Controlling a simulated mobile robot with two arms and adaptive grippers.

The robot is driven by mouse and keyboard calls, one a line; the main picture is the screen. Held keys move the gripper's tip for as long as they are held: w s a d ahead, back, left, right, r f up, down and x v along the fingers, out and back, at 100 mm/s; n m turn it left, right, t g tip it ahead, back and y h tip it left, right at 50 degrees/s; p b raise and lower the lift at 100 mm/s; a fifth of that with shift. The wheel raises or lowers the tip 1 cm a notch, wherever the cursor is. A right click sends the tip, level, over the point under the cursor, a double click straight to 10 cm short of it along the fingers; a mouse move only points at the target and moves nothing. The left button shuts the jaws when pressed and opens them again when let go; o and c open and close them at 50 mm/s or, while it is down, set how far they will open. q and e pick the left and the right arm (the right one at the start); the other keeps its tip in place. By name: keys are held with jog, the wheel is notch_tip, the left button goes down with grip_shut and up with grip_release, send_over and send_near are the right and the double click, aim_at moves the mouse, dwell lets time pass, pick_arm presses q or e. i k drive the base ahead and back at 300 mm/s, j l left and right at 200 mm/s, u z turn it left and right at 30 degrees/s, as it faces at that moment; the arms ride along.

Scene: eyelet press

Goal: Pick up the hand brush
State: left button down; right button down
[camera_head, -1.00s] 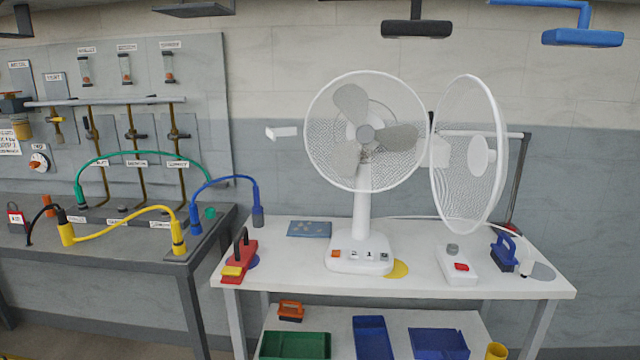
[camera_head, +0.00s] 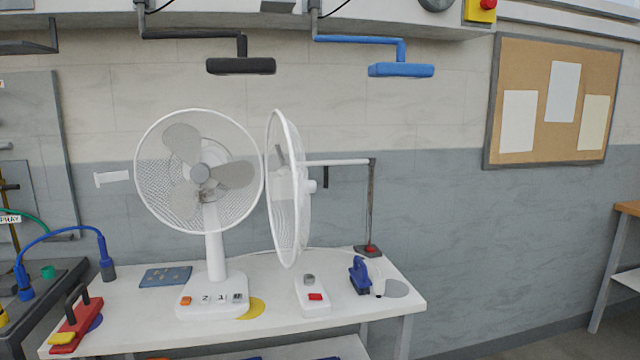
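A small blue item with a loop-like handle and a dark lower part (camera_head: 360,275), which looks like the hand brush, stands near the right end of the white table (camera_head: 385,318). A small white piece is close to its right side, beside a grey disc (camera_head: 396,288). Neither of my grippers is in view.
A white box with a red button (camera_head: 314,294) is left of the blue item. A post on a dark base (camera_head: 370,250) stands behind it. A red tool (camera_head: 75,328) lies at the left.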

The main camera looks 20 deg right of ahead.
aim_at(359, 279)
jog(key=l+u, duration=0.1)
jog(key=l, duration=0.45)
jog(key=k+l, duration=0.1)
jog(key=l, duration=0.4)
jog(key=l+u, duration=0.15)
jog(key=l, duration=0.4)
jog(key=k, duration=0.05)
